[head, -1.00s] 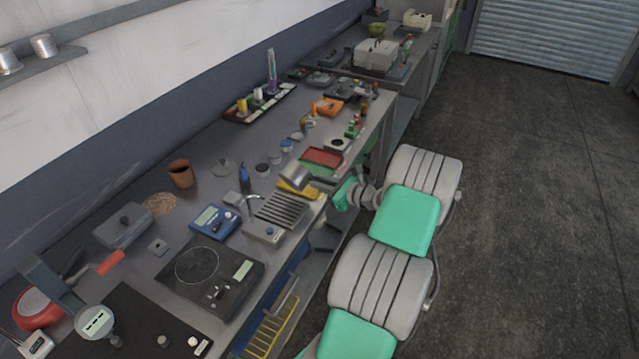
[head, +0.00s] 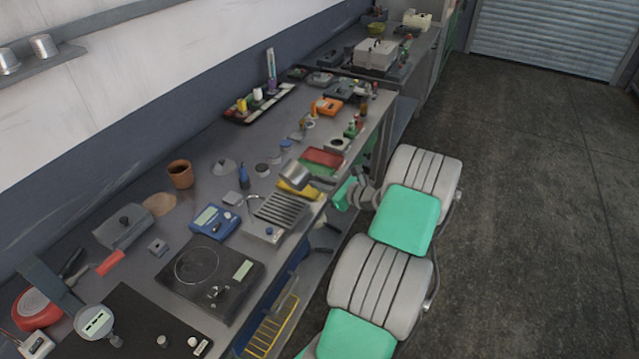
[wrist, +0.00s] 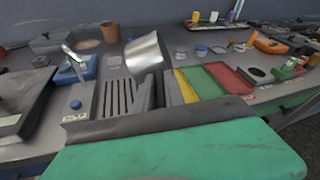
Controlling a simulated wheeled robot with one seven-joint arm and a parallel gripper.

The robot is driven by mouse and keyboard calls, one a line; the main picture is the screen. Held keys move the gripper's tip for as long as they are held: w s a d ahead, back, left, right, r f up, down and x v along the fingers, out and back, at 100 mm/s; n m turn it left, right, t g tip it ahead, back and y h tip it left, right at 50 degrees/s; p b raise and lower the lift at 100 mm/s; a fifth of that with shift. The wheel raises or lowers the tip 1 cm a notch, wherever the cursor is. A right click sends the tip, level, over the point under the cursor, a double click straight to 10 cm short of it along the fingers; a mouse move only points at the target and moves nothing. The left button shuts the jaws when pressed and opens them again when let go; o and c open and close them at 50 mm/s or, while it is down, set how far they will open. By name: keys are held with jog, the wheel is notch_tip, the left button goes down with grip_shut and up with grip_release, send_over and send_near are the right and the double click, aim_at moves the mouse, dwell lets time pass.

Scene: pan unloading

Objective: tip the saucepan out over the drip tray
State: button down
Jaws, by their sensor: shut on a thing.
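The saucepan (head: 293,176) is a shiny metal pan, held above the bench just beyond the slatted drip tray (head: 281,209). In the wrist view the saucepan (wrist: 147,52) hangs tilted above the far right end of the drip tray (wrist: 114,99). Its inside is not clearly visible, so I cannot tell what it contains. My gripper (head: 331,188) is at the bench's front edge, shut on the saucepan's handle; its fingers (wrist: 160,93) also show in the wrist view, where the handle is mostly hidden.
A small tap (head: 250,201) and a blue meter (head: 214,221) stand left of the drip tray. A black hotplate (head: 210,278) lies nearer. Yellow, green and red trays (head: 322,158) lie beyond. A terracotta pot (head: 180,174) stands towards the wall.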

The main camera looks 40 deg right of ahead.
jog(key=b, duration=0.1)
jog(key=n+b, duration=0.1)
jog(key=b, duration=0.1)
jog(key=shift+w+d+f, duration=0.15)
jog(key=shift+w+d, duration=0.1)
jog(key=shift+w, duration=0.05)
jog(key=r+b, duration=0.1)
jog(key=a+r+b, duration=0.1)
jog(key=b, duration=0.1)
jog(key=r+n+h+b, duration=0.1)
jog(key=shift+a+b, duration=0.4)
jog(key=shift+s+a+f+n+h, duration=0.1)
jog(key=shift+s+f+n+h, duration=0.35)
jog(key=shift+n, duration=0.35)
jog(key=shift+a+n+b, duration=0.3)
jog(key=shift+n+b, duration=0.3)
jog(key=shift+b, duration=0.35)
jog(key=shift+s+a+r+n+t+h+b, duration=0.1)
jog(key=shift+a+r+n+t+h+b, duration=0.35)
jog(key=shift+n+b, duration=0.75)
jog(key=shift+a+r+n+t+h+b, duration=0.1)
jog(key=shift+a+r+n+h+b, duration=0.15)
jog(key=shift+a+r+n+b, duration=0.95)
jog(key=shift+s+d+r+n+t+h+b, duration=0.1)
jog(key=shift+d+r+n+t+h+b, duration=0.25)
jog(key=shift+b, duration=1.5)
jog(key=shift+a, duration=0.15)
